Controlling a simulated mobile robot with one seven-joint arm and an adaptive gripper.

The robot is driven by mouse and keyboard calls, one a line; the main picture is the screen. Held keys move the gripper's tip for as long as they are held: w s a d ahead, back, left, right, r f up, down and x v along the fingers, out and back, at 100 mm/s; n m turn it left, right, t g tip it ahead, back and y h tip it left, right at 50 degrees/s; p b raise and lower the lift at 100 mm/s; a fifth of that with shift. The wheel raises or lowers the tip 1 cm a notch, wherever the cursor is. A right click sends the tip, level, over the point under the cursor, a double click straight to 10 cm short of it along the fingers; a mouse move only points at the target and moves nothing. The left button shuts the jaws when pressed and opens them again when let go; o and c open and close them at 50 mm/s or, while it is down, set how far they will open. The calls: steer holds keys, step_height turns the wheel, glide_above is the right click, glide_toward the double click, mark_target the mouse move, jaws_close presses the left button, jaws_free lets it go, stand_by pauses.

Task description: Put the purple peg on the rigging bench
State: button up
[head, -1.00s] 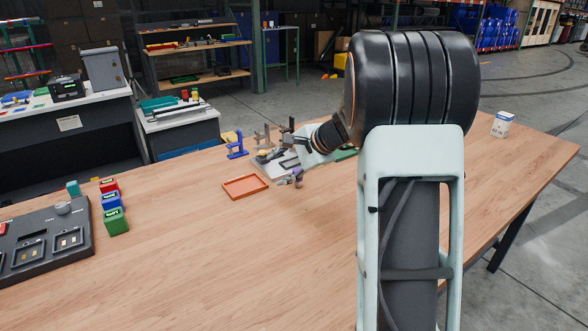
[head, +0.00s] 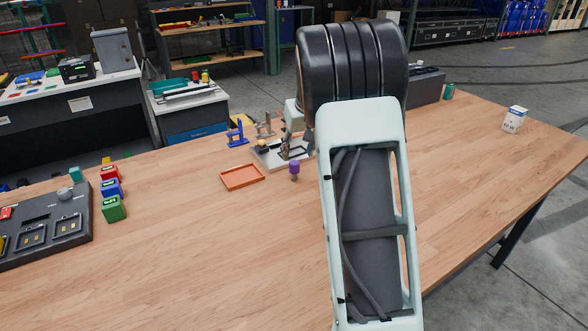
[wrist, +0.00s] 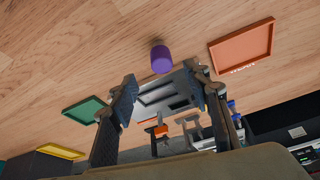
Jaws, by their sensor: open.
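The purple peg (head: 294,169) stands upright on the wooden table (head: 200,235), just in front of a grey plate (head: 268,158) with small fixtures. In the wrist view the peg (wrist: 161,59) lies a little beyond the tips of my gripper (wrist: 164,82), roughly centred between the fingers. The fingers are apart and nothing is held. In the head view my own arm hides most of the gripper. No label shows which surface is the rigging bench.
An orange tray (head: 241,177) lies left of the peg. A blue stand (head: 237,134) is behind it. Red, blue and green blocks (head: 114,208) sit left beside a dark console (head: 45,232). A white box (head: 514,119) stands far right. The table's front middle is clear.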

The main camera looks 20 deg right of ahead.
mark_target(294, 162)
steer(key=x, duration=0.7)
steer(key=shift+w+a+f, duration=0.1)
steer(key=shift+w, duration=0.1)
steer(key=shift+c, duration=0.3)
jaws_close()
